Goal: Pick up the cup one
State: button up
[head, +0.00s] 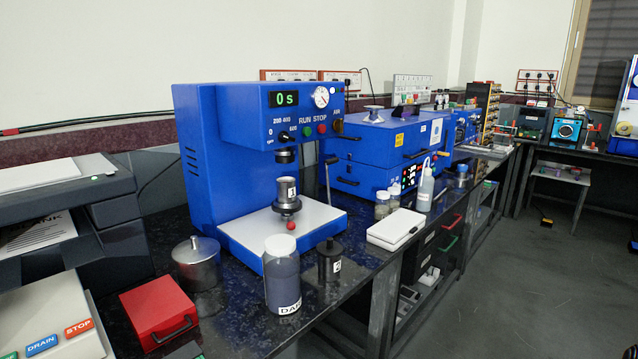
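A grey metal cup (286,188) with a small white label stands on the dark round holder of the blue mixer, under its head. A darker cup-like container (329,262) with a knob on top and a white label stands on the black bench in front of the mixer. Both label marks are too small to read surely, so I cannot tell which is cup one. My gripper is not in view.
The blue mixer (205,170) has a white base plate (320,216). A jar of dark material (281,275), a lidded metal pot (196,265) and a red box (158,312) crowd the near bench. A white case (396,229) lies right. Open floor (510,300) is at right.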

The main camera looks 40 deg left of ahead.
aim_at(286, 186)
jog(key=i, duration=1.75)
jog(key=i+u, duration=0.2)
jog(key=u, duration=0.25)
jog(key=i+l+u, duration=0.1)
jog(key=u, duration=0.35)
jog(key=i+l+u, duration=0.15)
jog(key=u, duration=2.3)
jog(key=i+l, duration=0.05)
jog(key=l, duration=0.05)
